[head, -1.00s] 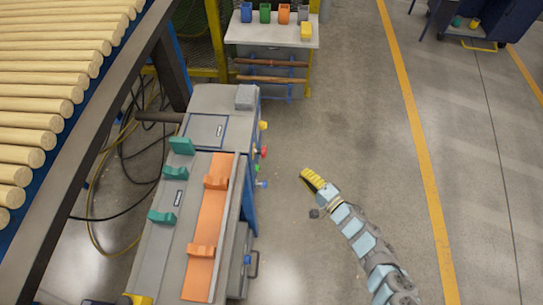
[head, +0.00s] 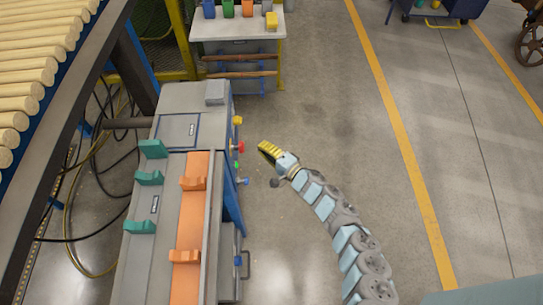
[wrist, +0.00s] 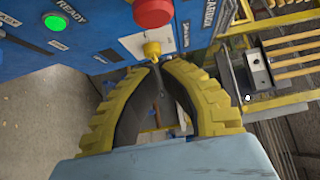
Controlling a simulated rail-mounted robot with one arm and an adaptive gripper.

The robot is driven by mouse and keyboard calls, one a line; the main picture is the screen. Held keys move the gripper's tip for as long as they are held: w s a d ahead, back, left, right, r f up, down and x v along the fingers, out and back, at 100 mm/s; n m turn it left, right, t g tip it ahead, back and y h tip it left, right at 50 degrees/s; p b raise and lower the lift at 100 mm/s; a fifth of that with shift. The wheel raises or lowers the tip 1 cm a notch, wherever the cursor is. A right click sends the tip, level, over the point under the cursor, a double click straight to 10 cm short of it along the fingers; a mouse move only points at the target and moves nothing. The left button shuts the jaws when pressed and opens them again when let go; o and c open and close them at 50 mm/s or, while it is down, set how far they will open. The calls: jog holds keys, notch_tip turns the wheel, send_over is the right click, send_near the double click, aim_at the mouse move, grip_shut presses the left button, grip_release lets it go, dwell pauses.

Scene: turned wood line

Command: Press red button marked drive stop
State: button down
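A red mushroom button (wrist: 152,12) sits at the top of the blue panel (wrist: 95,25) in the wrist view, partly cut by the frame edge. I cannot make out a drive stop marking on it. In the head view the red button (head: 240,147) sticks out from the machine's right side. My gripper (head: 263,149) is just right of it, apart from it, with its yellow fingers pointing at the panel. In the wrist view the fingertips of my gripper (wrist: 156,66) meet, with nothing held, below the red button and close to a yellow knob (wrist: 152,50).
A lit green button (wrist: 55,22) labelled READY is left of the red one. A blue knob (head: 243,181) sticks out nearer on the machine. A small table (head: 238,27) with coloured bins stands behind.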

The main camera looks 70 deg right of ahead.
aim_at(238, 148)
jog(key=shift+w+a+b, duration=0.35)
jog(key=shift+w+b, duration=0.05)
jog(key=shift+w, duration=0.5)
jog(key=shift+w+a+b, duration=0.35)
jog(key=shift+w, duration=0.55)
jog(key=shift+d+r+p, duration=0.1)
jog(key=shift+p, duration=0.3)
